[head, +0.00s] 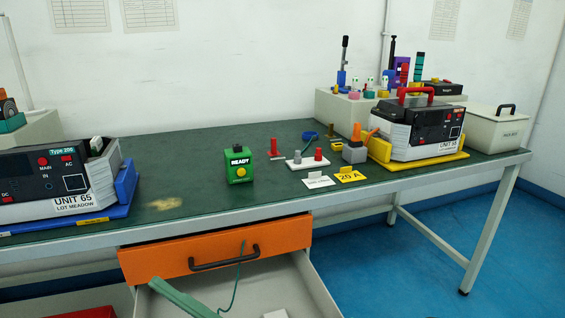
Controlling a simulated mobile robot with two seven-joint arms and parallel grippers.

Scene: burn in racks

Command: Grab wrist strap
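A flat teal-green piece (183,298) lies in the open pale drawer (318,290) at the bottom of the head view. A thin green cord (238,272) curves up beside it against the orange front. The two look like a wrist strap and its lead, but the lower part is cut off by the picture edge. A small blue loop (311,136) lies on the green bench top (200,205); I cannot tell what it is. Neither of my grippers is in view.
An orange drawer front (190,262) with a black handle (222,262) is above the open drawer. On the bench stand a green READY box (239,168), a left UNIT 65 (50,180) and a right UNIT 65 (420,130). A lidded white bin (495,130) is at far right.

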